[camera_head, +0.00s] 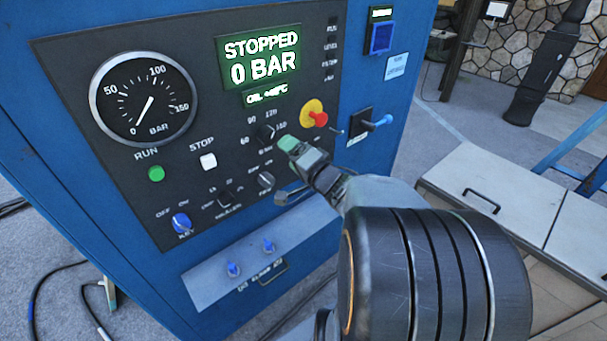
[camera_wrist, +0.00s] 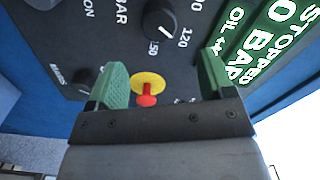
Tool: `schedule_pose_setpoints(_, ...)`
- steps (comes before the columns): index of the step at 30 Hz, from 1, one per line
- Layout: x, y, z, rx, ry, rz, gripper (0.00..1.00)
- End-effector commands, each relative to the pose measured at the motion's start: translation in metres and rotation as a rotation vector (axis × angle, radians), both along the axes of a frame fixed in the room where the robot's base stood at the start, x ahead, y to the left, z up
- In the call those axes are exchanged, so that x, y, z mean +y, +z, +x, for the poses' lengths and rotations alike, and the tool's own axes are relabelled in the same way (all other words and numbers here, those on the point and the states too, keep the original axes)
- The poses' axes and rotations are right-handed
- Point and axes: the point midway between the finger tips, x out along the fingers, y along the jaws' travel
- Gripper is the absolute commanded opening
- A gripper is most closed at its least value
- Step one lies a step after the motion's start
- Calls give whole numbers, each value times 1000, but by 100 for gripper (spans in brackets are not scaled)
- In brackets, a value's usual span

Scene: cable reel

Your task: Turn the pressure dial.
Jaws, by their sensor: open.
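The pressure dial (camera_head: 265,132) is a small black knob with a white pointer line, ringed by printed numbers, on the dark panel of the blue cabinet. In the wrist view the dial (camera_wrist: 160,18) is at the top middle, ahead of and between my fingers. My gripper (camera_wrist: 160,88) has green pads, stands open and has nothing between its fingers. In the head view my gripper (camera_head: 289,144) is just to the lower right of the dial. The exact gap between them is hard to judge. The display (camera_head: 260,58) reads STOPPED 0 BAR.
A red and yellow emergency button (camera_head: 314,115) is close right of the dial. A blue-handled lever (camera_head: 376,123) is further right. Below the dial is another black knob (camera_head: 266,180). The gauge (camera_head: 143,98), green RUN button (camera_head: 156,173) and white STOP button (camera_head: 208,161) are left.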

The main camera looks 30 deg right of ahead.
Motion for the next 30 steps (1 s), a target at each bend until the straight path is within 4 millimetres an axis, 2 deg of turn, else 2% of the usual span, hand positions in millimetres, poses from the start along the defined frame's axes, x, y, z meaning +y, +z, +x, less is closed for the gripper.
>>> schedule_pose_setpoints(1, -1, -7, -4, -5, -4, -5, 75)
schedule_pose_setpoints(15, -5, -1, -38, 1, -9, -5, 75)
schedule_pose_setpoints(30, -5, 0, -39, 5, -25, -26, 75)
